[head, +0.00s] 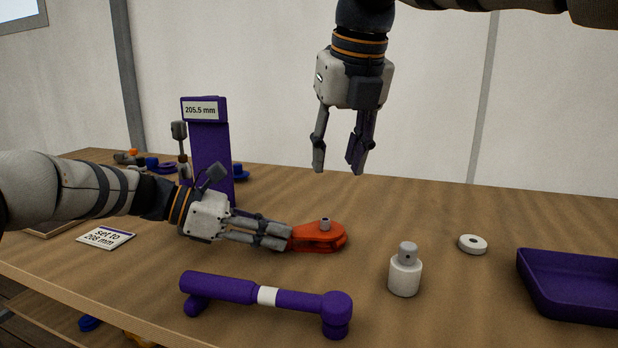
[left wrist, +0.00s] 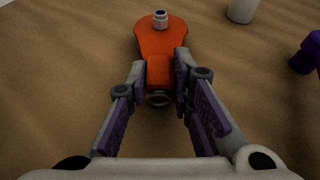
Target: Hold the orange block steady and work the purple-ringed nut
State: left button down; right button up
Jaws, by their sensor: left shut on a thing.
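The orange block (head: 318,238) lies on the table in the middle of the head view, with a small grey stud on top. It also shows in the left wrist view (left wrist: 160,42). My left gripper (head: 288,238) is shut on its narrow near end; in the left wrist view the fingers (left wrist: 160,78) sit either side of that end. My right gripper (head: 338,168) hangs open and empty above the table, higher than the block. I cannot make out a purple-ringed nut for certain; the stud on the block shows no purple ring.
A purple bar-shaped tool (head: 218,288) with a white band lies in front. A grey-white cylinder (head: 405,274), a white ring (head: 473,241) and a purple tray (head: 560,298) lie to the right.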

pick_arm(q)
jog(key=shift+f, duration=0.4)
jog(key=c, duration=1.3)
grip_release()
jog(key=shift+w+r, duration=0.1)
jog(key=shift+r, duration=0.05)
jog(key=shift+r, duration=0.1)
